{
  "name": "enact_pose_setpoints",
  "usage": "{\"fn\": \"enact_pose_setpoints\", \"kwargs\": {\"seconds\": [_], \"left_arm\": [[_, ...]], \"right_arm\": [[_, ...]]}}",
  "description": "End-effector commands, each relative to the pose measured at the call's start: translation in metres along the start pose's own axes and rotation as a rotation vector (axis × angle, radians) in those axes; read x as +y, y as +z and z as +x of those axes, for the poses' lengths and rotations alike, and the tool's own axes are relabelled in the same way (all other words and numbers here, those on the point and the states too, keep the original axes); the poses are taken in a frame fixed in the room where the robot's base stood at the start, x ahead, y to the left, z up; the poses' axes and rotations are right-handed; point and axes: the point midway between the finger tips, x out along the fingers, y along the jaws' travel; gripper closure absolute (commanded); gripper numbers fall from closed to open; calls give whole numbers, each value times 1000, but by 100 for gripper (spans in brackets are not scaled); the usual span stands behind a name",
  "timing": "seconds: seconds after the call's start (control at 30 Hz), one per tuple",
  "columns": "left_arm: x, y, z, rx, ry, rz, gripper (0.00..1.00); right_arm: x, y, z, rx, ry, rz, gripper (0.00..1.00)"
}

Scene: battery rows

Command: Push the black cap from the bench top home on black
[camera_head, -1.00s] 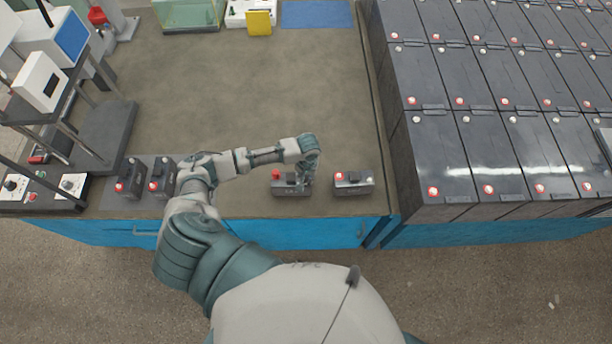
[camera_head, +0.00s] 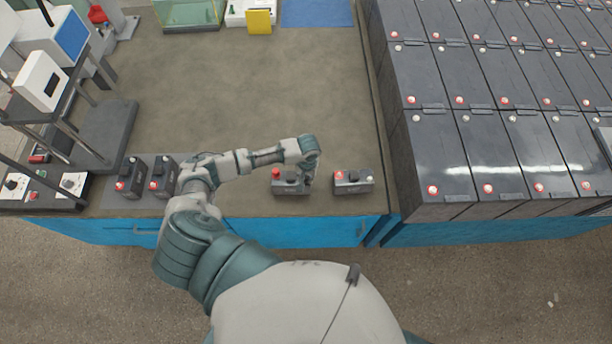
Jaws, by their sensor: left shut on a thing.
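A small dark battery (camera_head: 289,187) stands near the front edge of the bench top (camera_head: 260,90), with a red cap (camera_head: 277,173) at its left end. My left gripper (camera_head: 308,184) points down at the right end of this battery, where the black terminal is hidden. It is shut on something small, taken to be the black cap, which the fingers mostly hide. I cannot tell whether the cap touches the terminal. My right gripper is not in view.
A second small battery (camera_head: 352,183) stands close on the right. Two more (camera_head: 131,178) (camera_head: 162,177) stand on a grey mat at left. Rows of large black batteries (camera_head: 440,155) fill the right. The bench middle behind my arm is clear.

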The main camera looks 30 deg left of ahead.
Motion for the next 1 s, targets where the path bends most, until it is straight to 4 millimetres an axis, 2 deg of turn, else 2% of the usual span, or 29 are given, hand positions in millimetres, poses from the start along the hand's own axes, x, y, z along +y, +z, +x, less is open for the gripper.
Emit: {"fn": "enact_pose_setpoints", "kwargs": {"seconds": [0.8, 0.83, 0.9, 0.93, 1.0], "left_arm": [[0, 0, 7, -1, 0, 0, 87], [0, 0, 7, -1, 0, 0, 65], [0, 0, 7, -1, 0, 0, 48], [0, 0, 7, -1, 0, 0, 43], [0, 0, 7, -1, 0, 0, 43]], "right_arm": [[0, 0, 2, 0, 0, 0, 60], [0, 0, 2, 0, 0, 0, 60], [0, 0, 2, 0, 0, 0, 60], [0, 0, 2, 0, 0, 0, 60], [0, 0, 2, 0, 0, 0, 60]]}}
